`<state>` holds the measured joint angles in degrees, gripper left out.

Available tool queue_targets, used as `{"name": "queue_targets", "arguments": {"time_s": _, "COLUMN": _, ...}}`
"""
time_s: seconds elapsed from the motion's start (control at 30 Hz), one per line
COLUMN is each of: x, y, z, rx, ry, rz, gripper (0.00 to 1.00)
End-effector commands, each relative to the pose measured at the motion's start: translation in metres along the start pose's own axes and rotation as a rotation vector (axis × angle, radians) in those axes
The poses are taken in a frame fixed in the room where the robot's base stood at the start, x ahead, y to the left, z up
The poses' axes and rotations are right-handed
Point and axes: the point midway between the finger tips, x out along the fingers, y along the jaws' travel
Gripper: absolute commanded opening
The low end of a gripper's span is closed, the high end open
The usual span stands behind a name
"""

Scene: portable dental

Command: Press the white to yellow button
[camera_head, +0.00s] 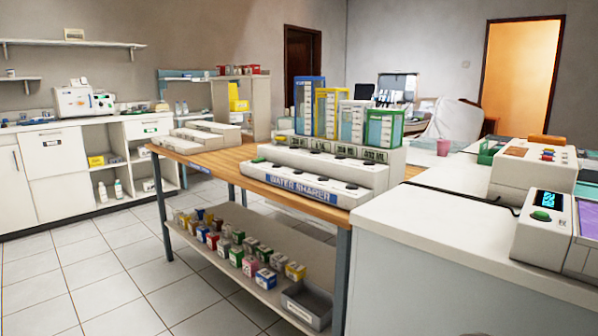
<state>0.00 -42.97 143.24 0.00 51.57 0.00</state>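I cannot make out a button marked white to yellow. A white device (533,238) at the right edge has a green button (541,215) below a small lit display and a purple panel beside it. My gripper is not in view.
A white counter (450,235) fills the front right, mostly bare. The wooden table (215,170) holds white stepped units; its lower shelf holds small boxes and a grey tray (307,303). White cabinets (60,172) line the left wall. Tiled floor (100,270) is free at the left.

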Motion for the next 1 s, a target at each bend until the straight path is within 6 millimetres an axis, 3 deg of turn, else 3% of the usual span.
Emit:
{"name": "queue_targets", "arguments": {"time_s": 0.17, "x": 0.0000, "y": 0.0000, "z": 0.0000, "rx": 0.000, "ry": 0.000, "rz": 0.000, "gripper": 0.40}}
{"name": "queue_targets", "arguments": {"time_s": 0.33, "x": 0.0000, "y": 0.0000, "z": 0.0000, "rx": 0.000, "ry": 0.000, "rz": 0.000, "gripper": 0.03}}
{"name": "queue_targets", "arguments": {"time_s": 0.37, "x": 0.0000, "y": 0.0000, "z": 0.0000, "rx": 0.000, "ry": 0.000, "rz": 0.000, "gripper": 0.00}}
{"name": "queue_targets", "arguments": {"time_s": 1.0, "x": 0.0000, "y": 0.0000, "z": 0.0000, "rx": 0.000, "ry": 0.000, "rz": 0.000, "gripper": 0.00}}
